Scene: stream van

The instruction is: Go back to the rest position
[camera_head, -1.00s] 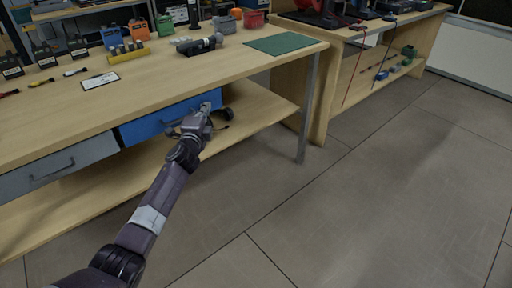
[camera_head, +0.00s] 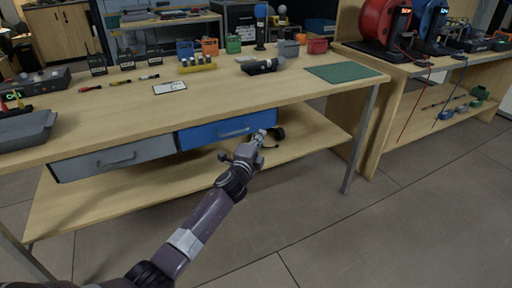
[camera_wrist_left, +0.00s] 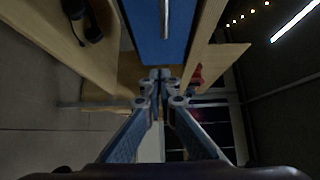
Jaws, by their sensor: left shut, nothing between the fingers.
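My left gripper (camera_head: 258,140) is shut and empty, held in front of the workbench beside the right end of the blue drawer (camera_head: 228,129). In the left wrist view its fingertips (camera_wrist_left: 160,76) meet, with the blue drawer front (camera_wrist_left: 160,42) and its metal handle beyond them. I cannot tell whether the gripper touches the drawer. The blue drawer and the grey drawer (camera_head: 115,158) look closed in the head view. My right gripper is in neither view.
The workbench top (camera_head: 120,105) carries a green mat (camera_head: 343,72), a dark handheld tool (camera_head: 262,66) and a grey tray (camera_head: 27,130). A dark object (camera_head: 277,133) lies on the lower shelf (camera_head: 310,135). Open floor (camera_head: 420,220) lies to the right.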

